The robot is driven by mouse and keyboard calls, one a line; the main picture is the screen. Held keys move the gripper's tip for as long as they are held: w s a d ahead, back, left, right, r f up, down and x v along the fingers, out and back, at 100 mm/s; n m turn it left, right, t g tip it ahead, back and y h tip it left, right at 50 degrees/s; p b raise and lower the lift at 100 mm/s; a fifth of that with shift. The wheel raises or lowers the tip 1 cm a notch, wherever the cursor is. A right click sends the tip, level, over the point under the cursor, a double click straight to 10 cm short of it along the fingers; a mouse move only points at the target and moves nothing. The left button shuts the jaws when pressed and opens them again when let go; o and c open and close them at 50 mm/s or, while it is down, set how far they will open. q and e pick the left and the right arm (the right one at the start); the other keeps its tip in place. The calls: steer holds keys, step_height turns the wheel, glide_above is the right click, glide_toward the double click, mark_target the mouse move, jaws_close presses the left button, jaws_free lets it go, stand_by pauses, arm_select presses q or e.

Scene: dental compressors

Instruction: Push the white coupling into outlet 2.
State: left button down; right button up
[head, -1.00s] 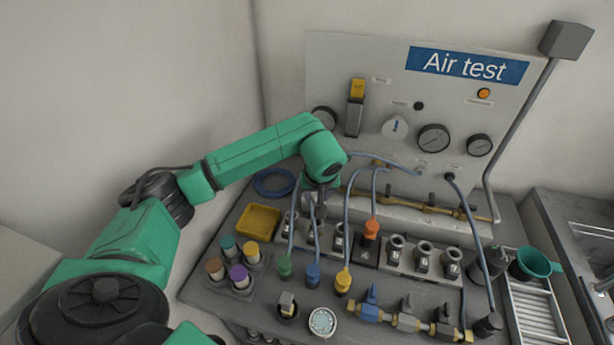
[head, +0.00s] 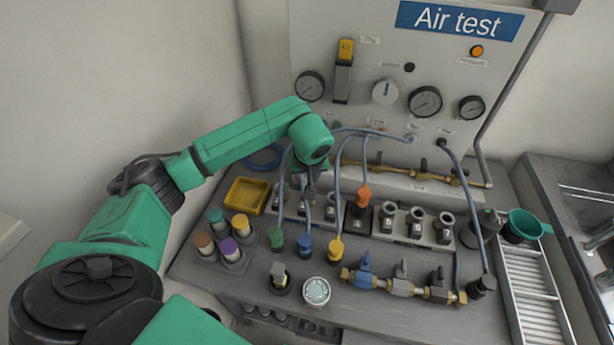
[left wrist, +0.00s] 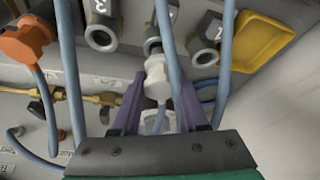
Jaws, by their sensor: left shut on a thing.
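The white coupling (left wrist: 157,80) is between the purple fingers of my left gripper (left wrist: 160,98) in the left wrist view; the gripper is shut on it. The coupling's front end is at the mouth of outlet 2 (left wrist: 152,44), the middle one of three grey sockets; I cannot tell whether it has entered. In the head view my left gripper (head: 310,186) points down over the left socket block and hides the coupling. Outlet 1 (left wrist: 205,54) is beside it, and outlet 3 (left wrist: 101,38) is on the other side. My right gripper is not in view.
Blue hoses pass close to my gripper (left wrist: 168,45). An orange coupling (head: 363,194) sits in outlet 4. Green (head: 276,241), blue (head: 305,244) and yellow (head: 336,249) couplings stand in front. A yellow tray (head: 233,207) is on the left. Three sockets (head: 415,224) at the right are empty.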

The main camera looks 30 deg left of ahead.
arm_select(q)
steer(key=shift+f+b, duration=0.5)
steer(key=shift+f, duration=0.15)
steer(key=shift+f+b, duration=0.5)
steer(key=shift+f, duration=0.1)
steer(key=shift+c, duration=1.8)
jaws_free()
steer(key=shift+r, duration=0.15)
steer(key=b+v, duration=0.2)
steer(key=v, duration=1.2)
steer(key=shift+s, duration=0.15)
steer(key=shift+r, duration=0.1)
